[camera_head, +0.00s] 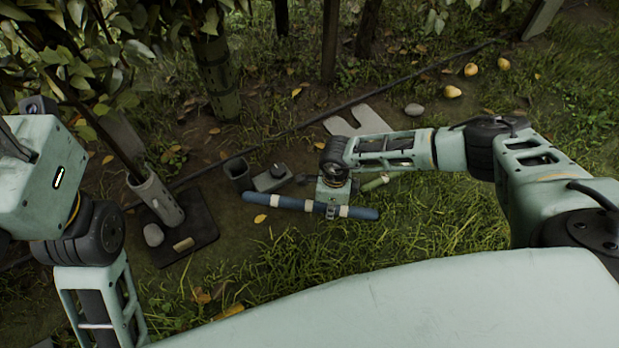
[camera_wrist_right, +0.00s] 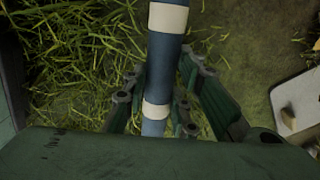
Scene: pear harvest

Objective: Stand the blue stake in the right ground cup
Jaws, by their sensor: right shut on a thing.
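The blue stake (camera_head: 287,204) with pale bands lies roughly level across the head view, low over or on the grass; I cannot tell whether it touches the ground. My right gripper (camera_head: 331,209) is shut on it to the right of its middle. The right wrist view shows the stake (camera_wrist_right: 165,70) running between the fingers (camera_wrist_right: 165,100). A dark, open-topped cup (camera_head: 237,174) stands upright on the soil left of the gripper. A grey, taller tube (camera_head: 157,201) stands further left. I cannot tell for certain which is the right ground cup. My left gripper is out of view.
A dark mat (camera_head: 205,222) lies by the grey tube, with a stone (camera_head: 153,235) on it. A grey box (camera_head: 271,179) sits beside the dark cup. A thin dark hose (camera_head: 290,128) crosses the soil behind. Yellow pears (camera_head: 452,91) lie at the back right. Grass in front is clear.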

